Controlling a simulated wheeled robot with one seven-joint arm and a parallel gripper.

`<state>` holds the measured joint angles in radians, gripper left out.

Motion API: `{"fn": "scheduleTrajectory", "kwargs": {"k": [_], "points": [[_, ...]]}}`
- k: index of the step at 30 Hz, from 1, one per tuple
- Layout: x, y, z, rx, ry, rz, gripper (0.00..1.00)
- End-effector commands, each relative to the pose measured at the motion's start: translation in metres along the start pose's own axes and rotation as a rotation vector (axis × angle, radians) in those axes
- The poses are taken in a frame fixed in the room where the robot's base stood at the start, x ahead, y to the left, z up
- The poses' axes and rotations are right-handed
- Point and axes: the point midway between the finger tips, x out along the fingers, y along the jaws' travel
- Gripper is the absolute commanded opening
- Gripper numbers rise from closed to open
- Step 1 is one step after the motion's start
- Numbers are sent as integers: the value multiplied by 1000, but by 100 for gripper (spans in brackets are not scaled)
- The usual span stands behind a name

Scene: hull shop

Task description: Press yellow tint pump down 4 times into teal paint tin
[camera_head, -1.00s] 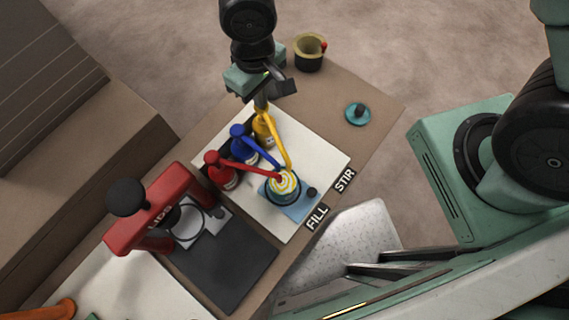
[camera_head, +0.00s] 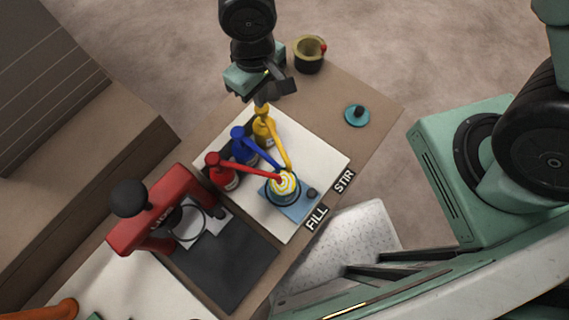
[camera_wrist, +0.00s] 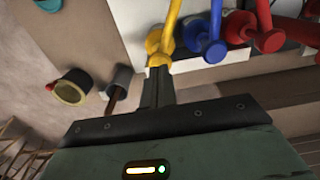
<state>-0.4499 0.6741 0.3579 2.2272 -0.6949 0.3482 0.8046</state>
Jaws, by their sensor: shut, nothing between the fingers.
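The yellow tint pump (camera_head: 264,127) stands at the far end of a row of pumps on the white board. Its long spout reaches over the tin. The teal paint tin (camera_head: 283,194) stands on a blue pad, with yellow and white swirls on its contents. My gripper (camera_head: 262,101) is shut and empty, its fingertips at the yellow pump's head; whether they touch it I cannot tell. In the wrist view the shut fingers (camera_wrist: 159,76) point at the round yellow pump head (camera_wrist: 158,60).
A blue pump (camera_head: 243,145) and a red pump (camera_head: 219,172) stand beside the yellow one, spouts toward the tin. A red press (camera_head: 155,215) is at the left. A teal lid (camera_head: 357,115) and a dark pot (camera_head: 309,54) lie toward the back right.

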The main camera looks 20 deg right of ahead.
Motion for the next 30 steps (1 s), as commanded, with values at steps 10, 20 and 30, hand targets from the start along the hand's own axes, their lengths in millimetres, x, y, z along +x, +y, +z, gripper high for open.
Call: {"fn": "scheduleTrajectory", "kwargs": {"k": [10, 20, 30], "points": [[14, 0, 0, 1, 0, 0, 0], [25, 0, 0, 0, 0, 0, 0], [27, 0, 0, 0, 0, 0, 0]]}}
